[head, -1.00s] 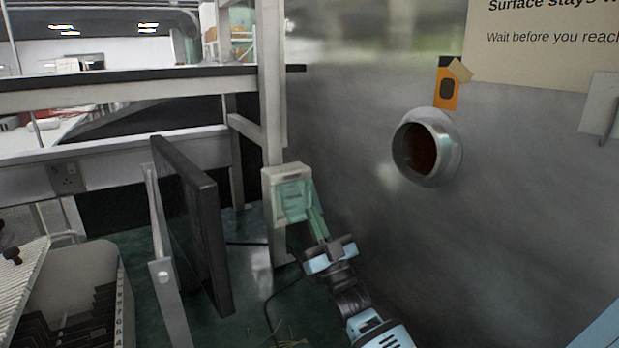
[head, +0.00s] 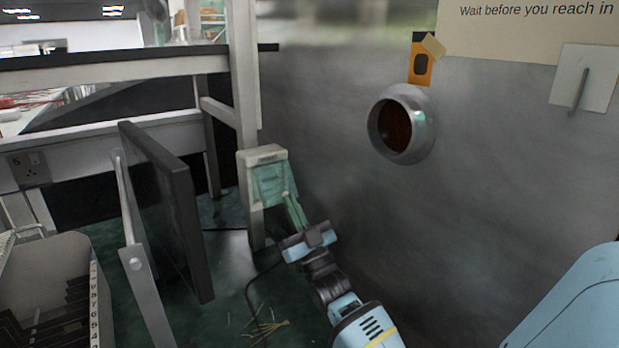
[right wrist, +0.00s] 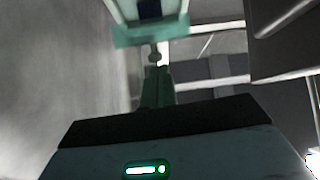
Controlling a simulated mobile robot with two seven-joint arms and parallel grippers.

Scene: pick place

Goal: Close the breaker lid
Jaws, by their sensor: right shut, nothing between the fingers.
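The breaker box (head: 262,155) is a small off-white case on a post against the grey metal wall. Its translucent teal lid (head: 272,186) hangs over the front face; I cannot tell whether it sits flush. In the right wrist view the lid's teal edge (right wrist: 150,36) shows at the top, with a dark part of the box above it. My right gripper (head: 289,198) is shut and empty, its greenish fingers pointing up at the lid's lower right. The fingers show in the right wrist view (right wrist: 156,60) just below the lid edge; contact is unclear. My left gripper is not in view.
A dark upright panel (head: 170,205) stands left of the box. A round metal port (head: 402,124) and an orange tag (head: 421,64) are on the wall to the right. A pale bin (head: 50,285) is at the lower left. A dark cable hangs below the box.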

